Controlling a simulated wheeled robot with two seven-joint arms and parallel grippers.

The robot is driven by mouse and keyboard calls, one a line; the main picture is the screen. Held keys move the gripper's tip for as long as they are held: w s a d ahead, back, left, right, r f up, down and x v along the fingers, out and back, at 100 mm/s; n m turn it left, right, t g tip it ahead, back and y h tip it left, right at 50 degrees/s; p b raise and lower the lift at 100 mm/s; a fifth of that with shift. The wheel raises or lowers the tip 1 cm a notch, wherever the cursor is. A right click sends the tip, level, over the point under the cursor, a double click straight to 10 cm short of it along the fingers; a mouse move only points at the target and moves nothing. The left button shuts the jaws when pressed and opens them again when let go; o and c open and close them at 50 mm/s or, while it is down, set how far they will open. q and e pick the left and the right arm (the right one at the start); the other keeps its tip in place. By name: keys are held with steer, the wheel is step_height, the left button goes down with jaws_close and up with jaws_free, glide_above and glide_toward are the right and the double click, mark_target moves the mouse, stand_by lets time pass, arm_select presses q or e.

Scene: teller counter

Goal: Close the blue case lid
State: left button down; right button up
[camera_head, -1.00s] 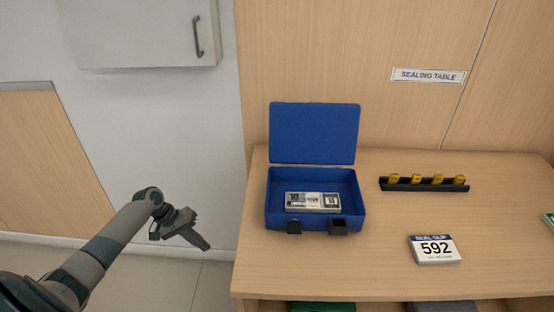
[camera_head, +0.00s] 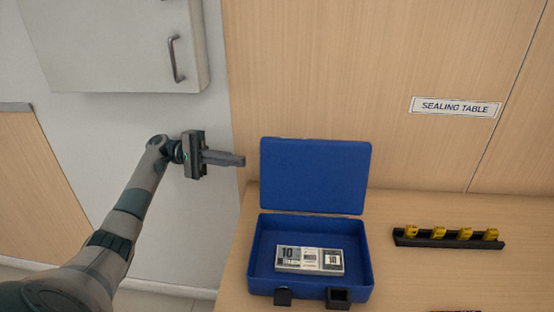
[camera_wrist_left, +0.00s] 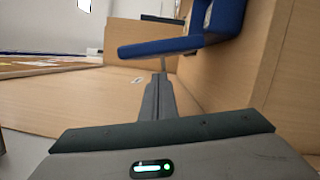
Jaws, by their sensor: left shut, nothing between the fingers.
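The blue case (camera_head: 257,250) stands on the wooden table with its lid (camera_head: 315,175) raised upright at the back. A banded bundle of notes (camera_head: 310,260) lies inside it. Two dark latches sit on its front edge. My left gripper (camera_head: 240,160) is shut and empty, just left of the raised lid near its upper part, with its fingers pointing right. A small gap seems to separate the fingertips from the lid. In the left wrist view the case (camera_wrist_left: 160,47) shows beyond my fingers (camera_wrist_left: 158,95). My right gripper is not in view.
A black rack (camera_head: 450,241) with several yellow pieces stands on the table right of the case. A "SEALING TABLE" sign (camera_head: 455,107) is on the wood panel behind. A white cabinet (camera_head: 110,45) hangs on the wall above my left arm.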

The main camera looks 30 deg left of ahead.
mark_target(269, 166)
arm_select(q)
steer(key=shift+s+r, duration=0.1)
steer(key=shift+s, duration=0.05)
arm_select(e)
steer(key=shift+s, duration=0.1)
arm_select(q)
steer(key=shift+d, duration=0.15)
